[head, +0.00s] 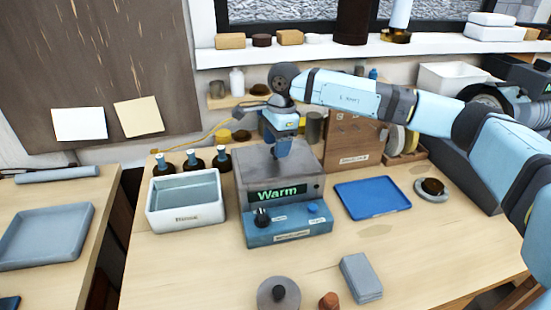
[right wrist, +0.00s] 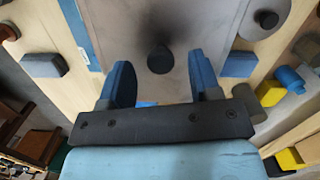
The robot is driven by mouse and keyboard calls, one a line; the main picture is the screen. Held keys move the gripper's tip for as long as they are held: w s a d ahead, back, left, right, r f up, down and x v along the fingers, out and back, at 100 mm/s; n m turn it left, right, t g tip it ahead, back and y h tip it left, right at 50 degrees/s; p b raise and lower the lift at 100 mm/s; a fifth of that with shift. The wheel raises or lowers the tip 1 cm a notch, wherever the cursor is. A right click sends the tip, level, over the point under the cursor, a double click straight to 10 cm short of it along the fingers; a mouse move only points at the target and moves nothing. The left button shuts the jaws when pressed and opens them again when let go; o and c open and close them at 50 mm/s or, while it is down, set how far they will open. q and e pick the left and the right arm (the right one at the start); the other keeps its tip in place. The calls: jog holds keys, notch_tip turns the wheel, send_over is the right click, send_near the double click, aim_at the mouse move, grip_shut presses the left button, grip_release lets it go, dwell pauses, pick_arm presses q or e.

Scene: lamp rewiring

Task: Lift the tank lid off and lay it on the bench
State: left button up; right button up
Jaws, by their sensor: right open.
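The tank (head: 290,226) is a blue and grey box with a "Warm" display, standing on the bench (head: 215,275). Its flat grey lid (head: 253,160) covers the top; the lid also shows in the right wrist view (right wrist: 195,25) with a dark round knob (right wrist: 160,60) near its middle. My right gripper (head: 284,152) is over the lid, pointing down. In the right wrist view its two blue fingers (right wrist: 163,82) are apart, with the knob showing ahead between them and nothing held. In the head view the gripper hides the knob. My left gripper is not in view.
A white basin (head: 187,219) stands left of the tank, with several dark bottles behind it. A blue tray (head: 372,198) lies to the right. A round grey disc with a dark knob (head: 279,290) and a grey block (head: 361,278) lie in front. Bench room is clear at front left.

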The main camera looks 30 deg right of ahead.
notch_tip(320, 180, down, 2)
jog(key=shift+a+f, duration=0.1)
jog(key=c, duration=1)
grip_shut()
